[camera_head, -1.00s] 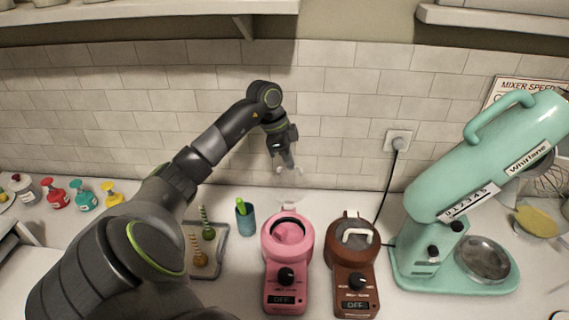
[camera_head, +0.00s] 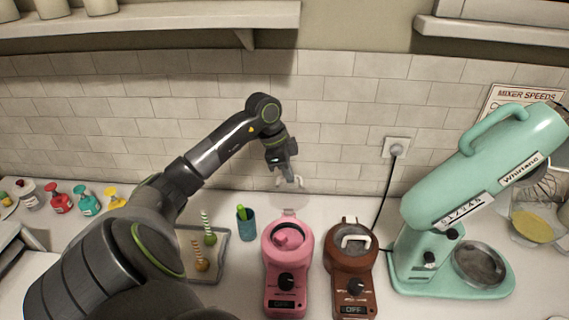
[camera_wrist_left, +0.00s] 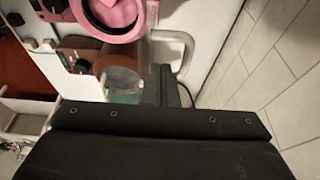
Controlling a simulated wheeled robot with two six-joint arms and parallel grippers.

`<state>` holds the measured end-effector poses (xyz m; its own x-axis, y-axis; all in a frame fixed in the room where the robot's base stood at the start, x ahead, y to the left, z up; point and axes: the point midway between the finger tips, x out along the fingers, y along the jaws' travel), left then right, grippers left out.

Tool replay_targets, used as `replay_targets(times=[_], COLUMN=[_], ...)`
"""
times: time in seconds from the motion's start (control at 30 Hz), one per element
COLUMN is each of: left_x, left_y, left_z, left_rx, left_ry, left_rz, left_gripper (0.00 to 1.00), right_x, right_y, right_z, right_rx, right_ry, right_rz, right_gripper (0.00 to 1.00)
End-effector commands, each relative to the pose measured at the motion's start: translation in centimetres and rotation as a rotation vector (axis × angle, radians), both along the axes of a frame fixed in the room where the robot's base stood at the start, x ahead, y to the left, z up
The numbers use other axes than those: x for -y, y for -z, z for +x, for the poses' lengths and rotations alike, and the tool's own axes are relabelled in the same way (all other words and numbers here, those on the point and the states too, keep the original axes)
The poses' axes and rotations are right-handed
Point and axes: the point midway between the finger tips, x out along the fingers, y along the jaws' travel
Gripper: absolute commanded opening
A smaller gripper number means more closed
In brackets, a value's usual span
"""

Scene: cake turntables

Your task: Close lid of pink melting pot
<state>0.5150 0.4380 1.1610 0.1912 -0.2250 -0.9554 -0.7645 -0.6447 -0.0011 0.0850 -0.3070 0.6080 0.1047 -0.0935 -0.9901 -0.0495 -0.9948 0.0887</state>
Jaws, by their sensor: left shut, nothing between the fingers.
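The pink melting pot (camera_head: 271,262) stands on the counter, its round bowl uncovered with pink contents inside. Its clear lid (camera_head: 291,189) stands raised at the back of the pot, faint against the wall. In the left wrist view, the pink pot (camera_wrist_left: 91,26) is at the top, and a pale lid handle (camera_wrist_left: 188,48) shows beside the fingers. My left gripper (camera_head: 294,182) is shut and empty, above and behind the pot, close to the raised lid; I cannot tell whether it touches. Its dark fingers (camera_wrist_left: 166,86) also show in the wrist view. My right gripper is out of view.
A brown melting pot (camera_head: 336,262) with its lid down stands just right of the pink one. A mint mixer (camera_head: 427,200) is further right. A teal cup (camera_head: 246,227) and a tray (camera_head: 221,262) are left. The tiled wall (camera_head: 340,110) is close behind.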

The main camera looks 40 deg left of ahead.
Motion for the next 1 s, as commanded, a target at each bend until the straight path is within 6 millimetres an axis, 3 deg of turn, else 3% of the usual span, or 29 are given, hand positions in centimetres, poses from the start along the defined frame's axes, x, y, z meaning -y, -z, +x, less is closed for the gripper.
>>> replay_targets(times=[0.3,1.0], left_x=[1.7,3.9], left_y=[0.0,0.8], left_z=[-2.0,-4.4], left_rx=[-0.003,-0.001], left_ry=[0.002,0.001], left_rz=[-0.001,-0.001], left_gripper=[0.00,0.00], right_x=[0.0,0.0], right_y=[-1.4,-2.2], right_z=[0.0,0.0], right_rx=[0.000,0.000], right_ry=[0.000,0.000], right_rz=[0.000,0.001], right_gripper=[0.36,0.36])
